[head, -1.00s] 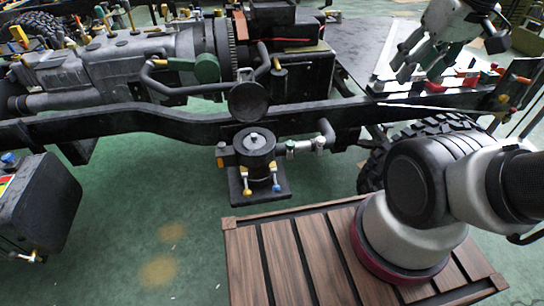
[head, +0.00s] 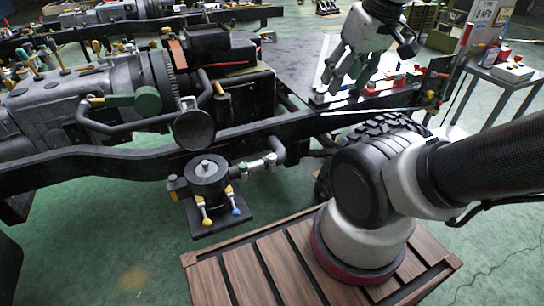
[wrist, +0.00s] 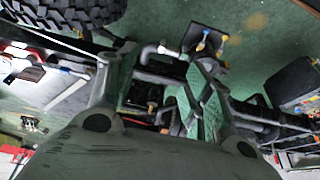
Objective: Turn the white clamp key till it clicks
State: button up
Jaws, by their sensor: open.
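A small white fitting (head: 271,159), perhaps the white clamp key, sits on the short pipe right of a black round canister (head: 208,178) beside the dark chassis rail. A second pale fitting with green (head: 246,168) is between them. In the wrist view a small white piece shows at the pipe end (wrist: 168,50); its turned position is too small to tell. My gripper (head: 345,84) is open and empty, high at the upper right over the far side of the rail, well apart from the fittings. Its fingers point down.
The black chassis rail (head: 110,163) crosses between my base and the engine (head: 80,105). Yellow and blue tipped levers (head: 237,211) hang at the canister. A tyre (head: 385,127) lies near my arm. The green floor left of the wooden deck (head: 245,277) is clear.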

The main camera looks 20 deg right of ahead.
jog(key=n+g, duration=0.4)
jog(key=n, duration=0.6)
send_over(273, 156)
jog(key=f, duration=3.2)
jog(key=shift+s+f, duration=0.15)
jog(key=shift+s, duration=0.1)
jog(key=shift+w+f+n, duration=0.1)
jog(key=shift+w+n, duration=0.15)
jog(key=shift+n, duration=0.15)
jog(key=shift+f, duration=0.2)
notch_tip(273, 156, down, 7)
jog(key=shift+f, duration=0.15)
